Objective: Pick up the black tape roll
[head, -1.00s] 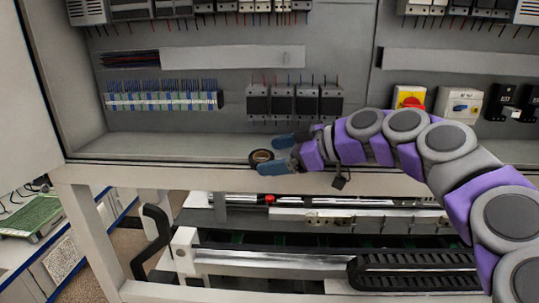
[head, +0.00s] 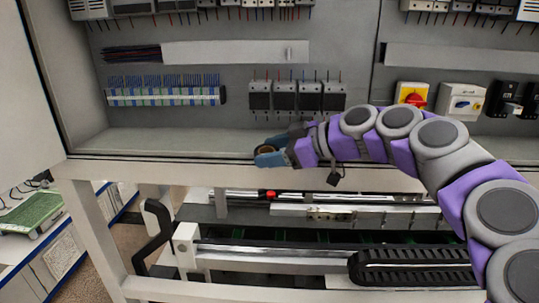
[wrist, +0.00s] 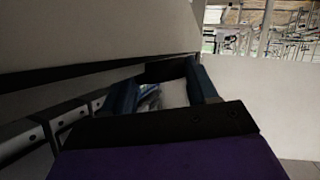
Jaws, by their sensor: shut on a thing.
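The black tape roll (head: 264,149) is in the head view, at the front edge of the cabinet floor, left of my arm. My gripper (head: 268,154) is around it with its blue fingers, shut on it, and the fingers hide much of the roll. In the wrist view the two blue fingers of my gripper (wrist: 160,85) show with a dark thing between their tips. I cannot clearly tell whether the roll is touching the cabinet floor.
The cabinet's front lip (head: 200,172) runs just below my gripper. Black contactors (head: 298,97) and a row of terminal blocks (head: 165,96) are on the back panel. The cabinet floor (head: 150,143) to the left is clear. A rail assembly (head: 280,258) lies below.

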